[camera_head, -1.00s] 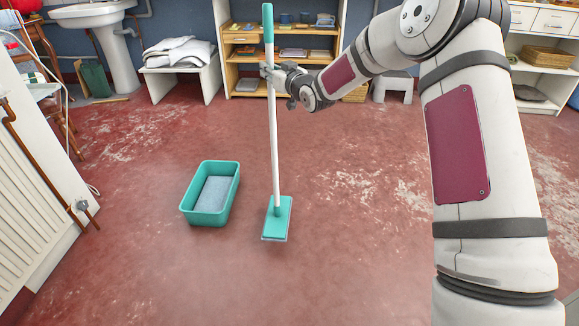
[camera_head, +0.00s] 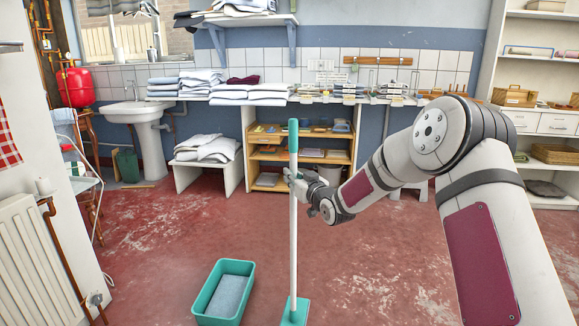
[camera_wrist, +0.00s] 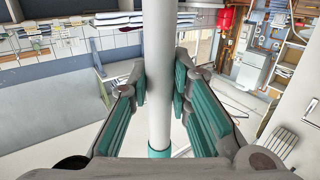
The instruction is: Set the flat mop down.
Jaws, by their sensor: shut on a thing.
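The flat mop (camera_head: 294,228) stands upright, with a white pole, a teal grip at the top and a teal flat head at the bottom edge of the head view. Its head appears to be at floor level, to the right of a teal tub. My gripper (camera_head: 292,180) is shut on the pole, below the teal grip. In the wrist view the mop's pole (camera_wrist: 160,75) runs between the two teal-padded fingers of my gripper (camera_wrist: 160,88). The underside of the mop head is hidden.
The teal tub (camera_head: 208,299) with a grey-blue pad (camera_head: 228,296) stands on the red floor (camera_head: 165,265). Behind are a wooden shelf unit (camera_head: 302,139), a white bench (camera_head: 207,174) with folded linen and a sink (camera_head: 133,113). A radiator (camera_head: 38,262) is at left.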

